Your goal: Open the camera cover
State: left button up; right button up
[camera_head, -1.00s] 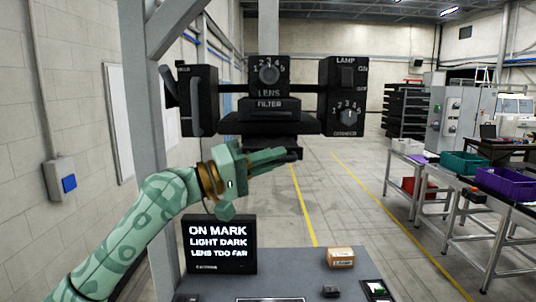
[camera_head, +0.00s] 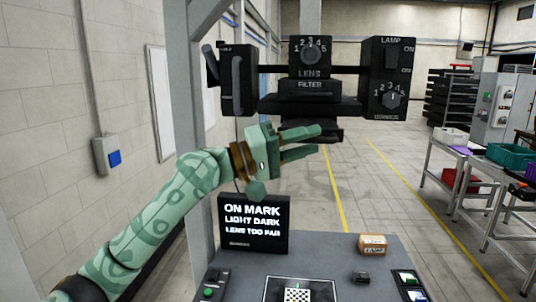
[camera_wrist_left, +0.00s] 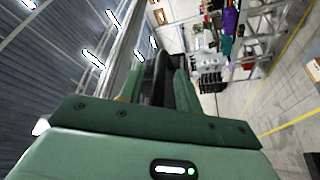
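The black camera fixture (camera_head: 312,88) hangs at the upper middle of the head view. It has a LENS dial (camera_head: 310,56), a FILTER block (camera_head: 310,86) and a LAMP box (camera_head: 388,78) on the right. A dark box with a handle-like bar (camera_head: 237,78) is on its left. I cannot tell which part is the cover. My left gripper (camera_head: 318,141) is just below the FILTER block, its fingers apart and pointing right. In the left wrist view, a dark part (camera_wrist_left: 158,80) shows between the fingers; contact is unclear. My right gripper is not in view.
Below, a grey table (camera_head: 340,257) holds a monitor (camera_head: 254,223) reading ON MARK, LIGHT DARK, LENS TOO FAR. A checkered target (camera_head: 297,294), a small cardboard box (camera_head: 372,244) and button boxes (camera_head: 210,285) are also there. A grey post (camera_head: 186,140) stands left of the fixture.

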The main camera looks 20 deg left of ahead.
pick_arm(q)
jog(key=b+v, duration=0.7)
jog(key=v, duration=0.8)
jog(key=shift+s, duration=0.15)
